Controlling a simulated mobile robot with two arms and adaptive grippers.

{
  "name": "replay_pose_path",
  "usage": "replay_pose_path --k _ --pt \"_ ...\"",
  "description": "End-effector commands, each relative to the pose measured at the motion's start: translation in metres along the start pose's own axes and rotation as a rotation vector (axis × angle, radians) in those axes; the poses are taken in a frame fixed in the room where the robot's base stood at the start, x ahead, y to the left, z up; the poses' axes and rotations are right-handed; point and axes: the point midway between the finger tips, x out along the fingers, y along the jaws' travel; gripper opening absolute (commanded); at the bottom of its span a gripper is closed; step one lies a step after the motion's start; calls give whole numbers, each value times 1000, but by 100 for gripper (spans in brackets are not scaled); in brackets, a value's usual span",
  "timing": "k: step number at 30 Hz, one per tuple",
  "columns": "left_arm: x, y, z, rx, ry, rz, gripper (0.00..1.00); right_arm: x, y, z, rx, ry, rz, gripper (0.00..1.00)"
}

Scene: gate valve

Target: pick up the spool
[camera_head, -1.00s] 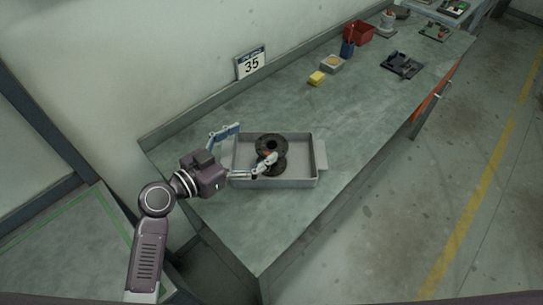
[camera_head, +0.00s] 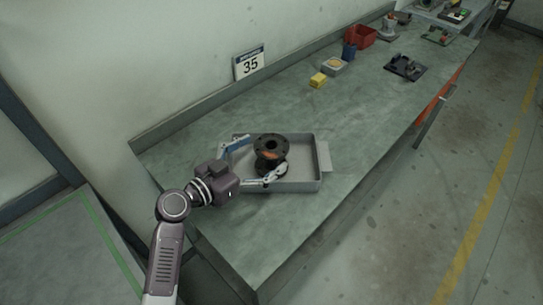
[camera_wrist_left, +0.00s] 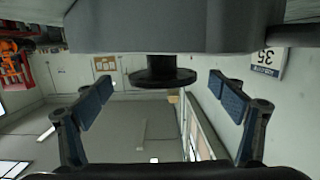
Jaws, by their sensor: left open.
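The black spool (camera_head: 271,150) stands upright in a shallow grey metal tray (camera_head: 303,187) on the workbench, with an orange patch on its side. In the head view my left gripper (camera_head: 252,163) is open at the tray's left side, one blue-padded finger behind and one in front of the spool's left side. In the left wrist view, which looks inverted, a round spool flange (camera_wrist_left: 163,76) shows ahead between the spread fingers (camera_wrist_left: 163,102), with no contact visible. The rest of the spool is hidden there by a grey surface. My right gripper is not in view.
The workbench (camera_head: 300,112) is clear around the tray. Farther along stand a yellow block (camera_head: 318,80), a grey box (camera_head: 334,66), a blue cup (camera_head: 349,51), a red bin (camera_head: 360,36) and a dark fixture (camera_head: 404,67). A wall with a "35" sign (camera_head: 250,64) runs behind.

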Motion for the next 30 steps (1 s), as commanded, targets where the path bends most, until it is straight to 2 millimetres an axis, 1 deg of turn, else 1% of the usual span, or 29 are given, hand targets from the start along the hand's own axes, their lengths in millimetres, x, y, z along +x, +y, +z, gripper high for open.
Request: replay_pose_path --k 1,3,7,10,16,30 --pt "9 -2 0 -3 3 0 88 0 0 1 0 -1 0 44" --pt "19 -4 2 -3 2 0 88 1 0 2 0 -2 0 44" --pt "34 -4 2 -2 1 -1 88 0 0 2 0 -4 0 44" --pt "38 -4 3 0 -1 -1 88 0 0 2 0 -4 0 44" --pt "38 -4 3 0 -1 -1 88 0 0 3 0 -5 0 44" --pt "38 -4 3 0 -1 -1 36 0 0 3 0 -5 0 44"
